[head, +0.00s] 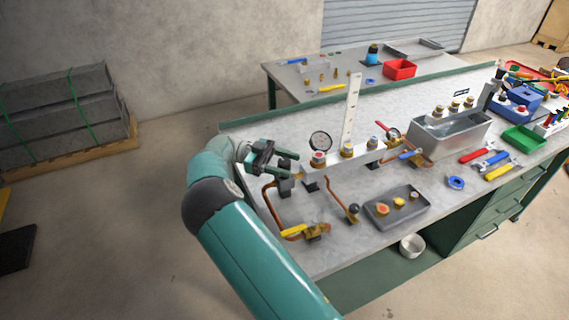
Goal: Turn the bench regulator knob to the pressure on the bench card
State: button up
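My gripper (294,162) reaches over the left end of the workbench (340,255), its fingers pointing right. The two dark fingers look apart, with nothing seen between them. Just right of the fingertips is a brass fitting with a red top (319,157), which may be the regulator knob; a small gap seems to separate them.
Copper pipes with a yellow-handled valve (294,231) lie in front. A grey tray (397,207) of brass parts, a metal basin (450,130), wrenches (484,156) and a green bin (523,138) sit to the right. The bench's front left corner is fairly clear.

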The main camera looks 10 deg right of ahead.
aim_at(285, 162)
jog(key=shift+a, duration=0.1)
jog(key=shift+w+r, duration=0.1)
jog(key=shift+r, duration=0.3)
jog(key=r, duration=0.2)
jog(key=shift+s+r, duration=0.2)
jog(key=shift+r, duration=0.1)
jog(key=s+r, duration=0.9)
jog(key=s, duration=0.4)
jog(key=shift+s+r, duration=0.25)
jog(key=shift+s, duration=0.1)
